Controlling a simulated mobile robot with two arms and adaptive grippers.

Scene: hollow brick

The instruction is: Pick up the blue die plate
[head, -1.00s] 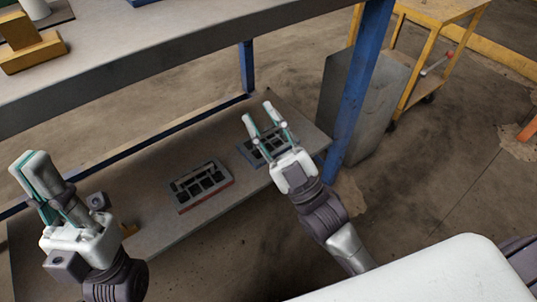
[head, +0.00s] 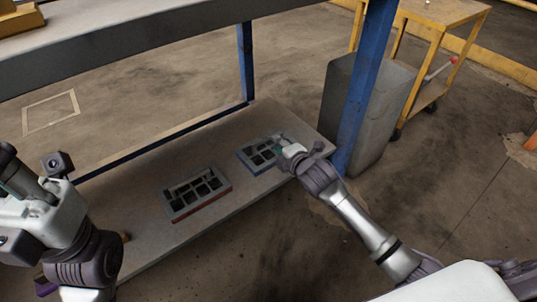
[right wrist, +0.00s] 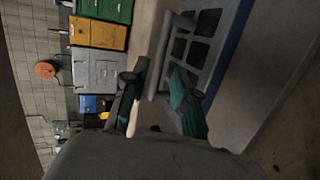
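The blue die plate (head: 248,163), grey on top with dark square openings and blue sides, lies on the low shelf in the head view. It also shows at the upper right of the right wrist view (right wrist: 222,45), with a grey bar handle (right wrist: 162,55) standing off it. My right gripper (head: 279,142) is at the plate's right end. In the right wrist view its two fingers (right wrist: 158,92) are apart, with the bar between them; contact cannot be told. My left gripper (head: 8,172) is at the left edge, partly cut off, away from the plates.
A similar red-sided die plate (head: 197,194) lies to the left on the shelf (head: 150,225). A blue post (head: 362,95) and a grey bin (head: 345,75) stand right of the shelf. A yellow cart (head: 440,40) stands farther back.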

